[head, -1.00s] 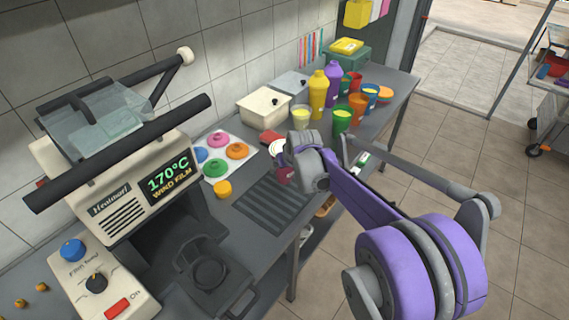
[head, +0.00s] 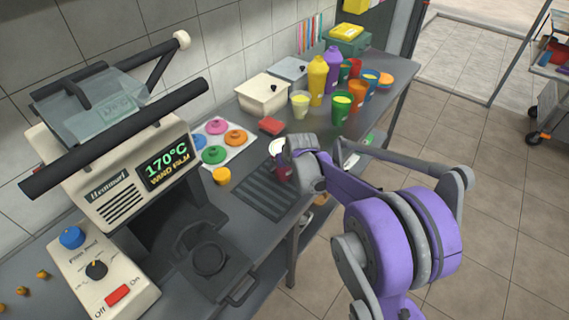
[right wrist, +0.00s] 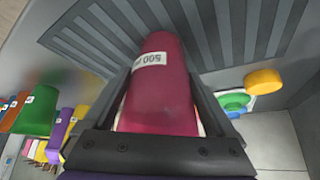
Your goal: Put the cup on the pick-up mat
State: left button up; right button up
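A crimson cup (head: 284,172) with a white label reading 500 is in my right gripper (head: 290,163). In the right wrist view the cup (right wrist: 162,90) sits between the two dark fingers, which are shut on it. A dark ribbed mat (head: 262,201), which looks like the pick-up mat, lies on the counter. The cup is at its far right end in the head view; I cannot tell whether it touches. The ribbed mat (right wrist: 95,38) also shows behind the cup in the right wrist view. My gripper hides part of the cup in the head view. My left gripper is out of view.
A film sealing machine (head: 120,190) stands at the left. A white sheet with coloured lids (head: 213,154) and a yellow piece (head: 222,176) lie beside the mat. Several coloured cups and bottles (head: 317,80) stand at the back. A red block (head: 271,126) lies behind the cup.

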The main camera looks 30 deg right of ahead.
jog(key=shift+o, duration=0.3)
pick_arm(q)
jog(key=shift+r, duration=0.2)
pick_arm(e)
jog(key=shift+r, duration=0.25)
pick_arm(q)
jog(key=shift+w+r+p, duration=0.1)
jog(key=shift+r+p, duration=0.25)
jog(key=shift+p, duration=0.1)
pick_arm(e)
jog(key=v, duration=1.2)
jog(key=s+a+f, duration=0.2)
jog(key=s+a, duration=0.3)
jog(key=s, duration=0.2)
jog(key=s+a+f+n, duration=0.1)
jog(key=s+a+f, duration=0.2)
jog(key=s, duration=0.5)
jog(key=s+a+f+n+g+y, duration=0.1)
jog(key=s+a+f, duration=0.1)
jog(key=s+a, duration=0.4)
jog(key=shift+s+a+f, duration=0.3)
jog(key=shift+s, duration=0.95)
